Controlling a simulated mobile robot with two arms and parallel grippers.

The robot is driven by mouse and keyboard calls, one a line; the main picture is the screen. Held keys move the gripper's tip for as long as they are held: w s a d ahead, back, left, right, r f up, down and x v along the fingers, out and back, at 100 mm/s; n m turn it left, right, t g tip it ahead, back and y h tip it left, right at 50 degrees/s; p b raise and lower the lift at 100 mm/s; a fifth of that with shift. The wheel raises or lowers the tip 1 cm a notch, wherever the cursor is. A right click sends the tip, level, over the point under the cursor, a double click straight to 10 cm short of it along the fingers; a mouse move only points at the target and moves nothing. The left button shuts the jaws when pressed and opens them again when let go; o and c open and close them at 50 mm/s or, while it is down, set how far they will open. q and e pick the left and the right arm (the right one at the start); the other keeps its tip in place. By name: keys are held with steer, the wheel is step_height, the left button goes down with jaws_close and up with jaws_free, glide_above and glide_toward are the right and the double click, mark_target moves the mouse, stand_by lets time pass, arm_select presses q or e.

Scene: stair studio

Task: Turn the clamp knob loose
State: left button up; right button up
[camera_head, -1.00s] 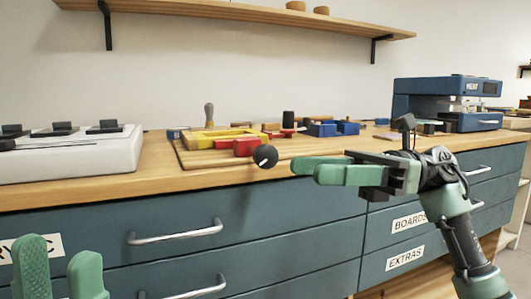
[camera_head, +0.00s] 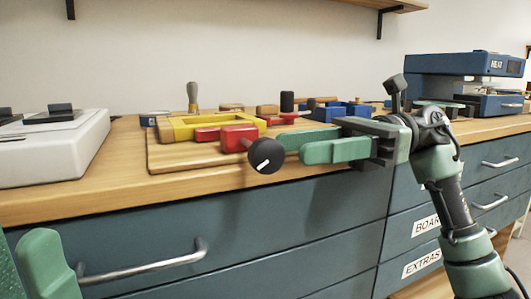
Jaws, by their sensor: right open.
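The clamp knob (camera_head: 266,155) is a round black knob with a white mark on its face. It sticks out toward me at the front of a red clamp block (camera_head: 238,138), just past the front edge of the counter. My right gripper (camera_head: 300,148) comes in from the right with its green fingers pointing left. Its fingers are open and their tips are close to the right side of the knob; I cannot tell whether they touch it.
A wooden board (camera_head: 180,158) on the counter carries a yellow frame (camera_head: 188,128) and the clamp. Blue blocks (camera_head: 345,111) lie behind my right gripper. A white device (camera_head: 55,148) stands at left, a blue machine (camera_head: 465,85) at back right. Drawer handles (camera_head: 145,265) protrude below.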

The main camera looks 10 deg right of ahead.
mark_target(265, 173)
steer(key=b+x, duration=0.1)
steer(key=x, duration=0.5)
steer(key=shift+f, duration=0.1)
jaws_close()
